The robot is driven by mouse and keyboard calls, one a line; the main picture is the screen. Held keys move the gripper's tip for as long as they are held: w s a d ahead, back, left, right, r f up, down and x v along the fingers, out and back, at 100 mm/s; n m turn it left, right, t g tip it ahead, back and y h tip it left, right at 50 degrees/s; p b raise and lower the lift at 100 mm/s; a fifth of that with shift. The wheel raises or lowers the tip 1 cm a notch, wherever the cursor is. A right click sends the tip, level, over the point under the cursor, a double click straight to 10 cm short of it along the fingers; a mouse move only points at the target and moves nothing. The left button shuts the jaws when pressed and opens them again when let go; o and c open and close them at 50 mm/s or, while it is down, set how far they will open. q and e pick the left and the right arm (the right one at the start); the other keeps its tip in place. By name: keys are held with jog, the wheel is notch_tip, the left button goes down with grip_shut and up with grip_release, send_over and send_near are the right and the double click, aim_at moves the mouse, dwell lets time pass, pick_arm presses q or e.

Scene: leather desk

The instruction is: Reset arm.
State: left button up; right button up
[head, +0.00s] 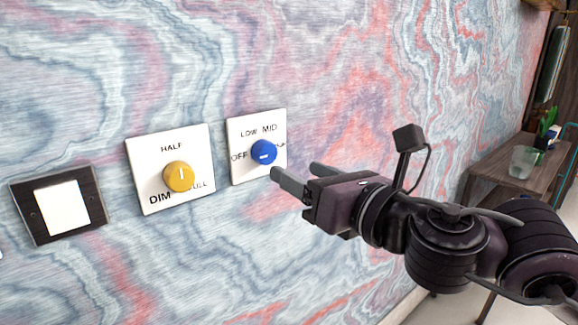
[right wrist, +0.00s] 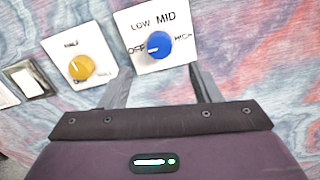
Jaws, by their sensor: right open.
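My right gripper (head: 296,176) is open and empty in front of the marbled wall. Its fingertips are just to the lower right of the blue knob (head: 264,152) in the head view. In the right wrist view the two fingers (right wrist: 160,84) are spread apart below the blue knob (right wrist: 158,46), with nothing between them. The blue knob sits on a white plate (head: 238,133) marked OFF, LOW, MID and HIGH, and its white mark points towards OFF in the right wrist view. My left gripper is not in view.
A yellow knob (head: 180,176) on a white dimmer plate (head: 147,153) and a white rocker switch (head: 62,208) in a dark frame are on the wall to the left. A wooden table (head: 505,165) with a glass (head: 522,161) and a plant stands at the far right.

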jog(key=shift+s+d, duration=0.2)
jog(key=shift+s, duration=0.15)
